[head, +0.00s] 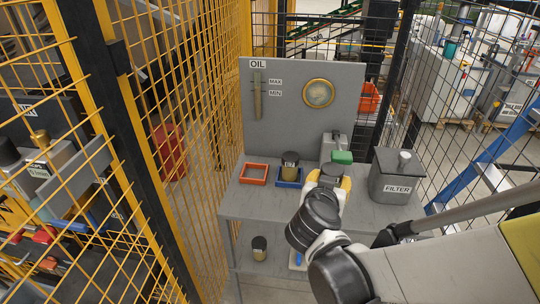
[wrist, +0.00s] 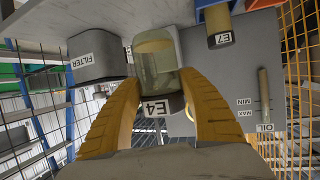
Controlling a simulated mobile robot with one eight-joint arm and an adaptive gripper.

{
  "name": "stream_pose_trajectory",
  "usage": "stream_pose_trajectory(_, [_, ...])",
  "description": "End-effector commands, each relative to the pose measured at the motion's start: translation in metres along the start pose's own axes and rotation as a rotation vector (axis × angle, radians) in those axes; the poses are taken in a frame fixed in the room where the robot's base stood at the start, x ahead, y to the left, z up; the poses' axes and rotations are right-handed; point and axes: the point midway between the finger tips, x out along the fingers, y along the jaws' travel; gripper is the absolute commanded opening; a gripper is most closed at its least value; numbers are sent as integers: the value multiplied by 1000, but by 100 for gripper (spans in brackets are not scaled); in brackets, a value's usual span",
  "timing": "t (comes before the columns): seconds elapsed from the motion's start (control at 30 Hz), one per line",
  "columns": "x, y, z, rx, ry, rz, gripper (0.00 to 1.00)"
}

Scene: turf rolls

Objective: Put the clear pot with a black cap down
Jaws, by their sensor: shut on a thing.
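My gripper (wrist: 158,100) is shut on a clear, yellowish pot (wrist: 156,62) with a black cap labelled E4, one yellow finger on each side. The wrist view shows the scene upside down. In the head view the gripper (head: 330,181) is over the right-middle of the grey bench (head: 265,204), and its fingers and wrist hide most of the pot. I cannot tell whether the pot's base touches the bench. An empty red tray (head: 254,174) is on the bench at the left. A blue tray (head: 288,184) beside it holds another dark-capped pot (head: 290,165), labelled E7.
A grey FILTER bin (head: 396,184) stands right of my gripper. The OIL panel (head: 290,110) closes the back. Another pot (head: 259,247) stands on the lower shelf. The bench's front left is clear.

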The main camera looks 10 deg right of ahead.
Motion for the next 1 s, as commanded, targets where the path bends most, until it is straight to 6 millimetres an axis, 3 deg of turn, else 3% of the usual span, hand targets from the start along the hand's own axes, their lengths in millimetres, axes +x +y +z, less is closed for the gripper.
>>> stream_pose_trajectory(0.1, [16, -33, 21, -3, 1, -5, 10])
stream_pose_trajectory(0.33, [33, -71, 37, 0, 1, -2, 10])
stream_pose_trajectory(0.53, [38, -77, 45, 0, 0, 0, 10])
stream_pose_trajectory(0.73, [50, -77, 75, 0, 1, 0, 10])
stream_pose_trajectory(1.0, [50, -77, 74, 0, 1, 0, 10])
